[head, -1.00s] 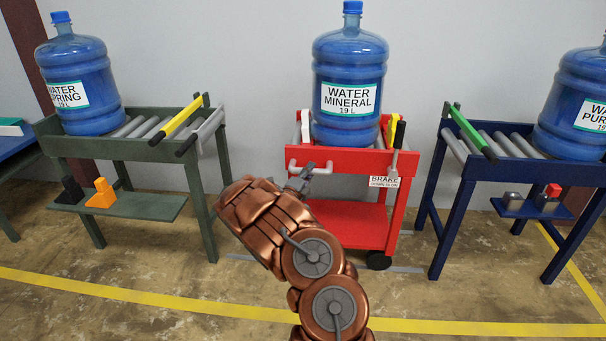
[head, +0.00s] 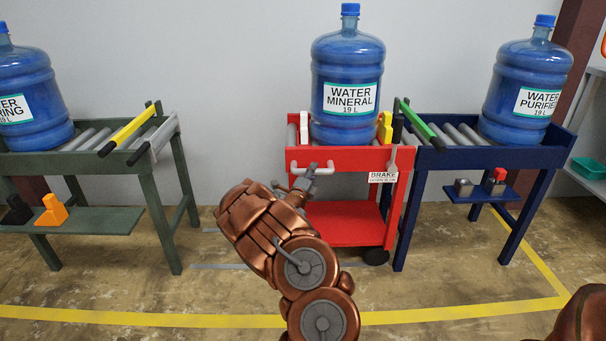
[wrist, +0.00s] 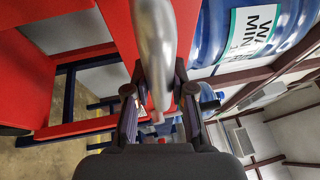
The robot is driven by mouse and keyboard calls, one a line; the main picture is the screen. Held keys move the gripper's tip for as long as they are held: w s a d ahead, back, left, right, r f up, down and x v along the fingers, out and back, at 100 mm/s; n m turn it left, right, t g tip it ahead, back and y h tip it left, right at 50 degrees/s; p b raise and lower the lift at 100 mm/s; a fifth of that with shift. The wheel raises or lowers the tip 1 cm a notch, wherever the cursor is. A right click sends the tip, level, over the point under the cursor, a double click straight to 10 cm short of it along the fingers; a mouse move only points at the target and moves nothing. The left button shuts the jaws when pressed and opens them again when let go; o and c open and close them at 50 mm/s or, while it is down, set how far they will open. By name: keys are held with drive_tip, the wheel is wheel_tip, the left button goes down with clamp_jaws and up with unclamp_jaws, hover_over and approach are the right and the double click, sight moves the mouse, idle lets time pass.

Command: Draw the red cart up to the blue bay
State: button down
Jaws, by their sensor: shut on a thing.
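The red cart (head: 340,238) stands beside the blue bay (head: 490,157), its right side close against the bay's left end; I cannot tell if they touch. A blue jug labelled WATER MINERAL (head: 347,80) stands upright on the cart. My gripper (head: 300,184) is at the cart's front left and shut on the grey cart handle (head: 325,168). In the wrist view my gripper (wrist: 158,100) has its fingers either side of the handle (wrist: 156,40). A black-topped brake lever (head: 397,125) stands upright at the cart's right, above a BRAKE tag (head: 382,177).
A green bay (head: 60,163) with a spring-water jug (head: 30,100) stands left, a wide gap from the cart. The blue bay holds a purified-water jug (head: 525,80) and has a green bar (head: 420,125) at its left end. Open floor with a yellow line (head: 440,315) lies in front.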

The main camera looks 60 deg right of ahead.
drive_tip(key=shift+s+d, duration=0.15)
drive_tip(key=shift+s, duration=0.1)
idle(0.3)
drive_tip(key=c, duration=1)
unclamp_jaws()
drive_tip(key=shift+o, duration=0.2)
drive_tip(key=shift+a+f, duration=0.15)
drive_tip(key=shift+a, duration=0.45)
drive_tip(key=v, duration=1)
drive_tip(key=shift+a, duration=0.4)
drive_tip(key=shift+s, duration=0.1)
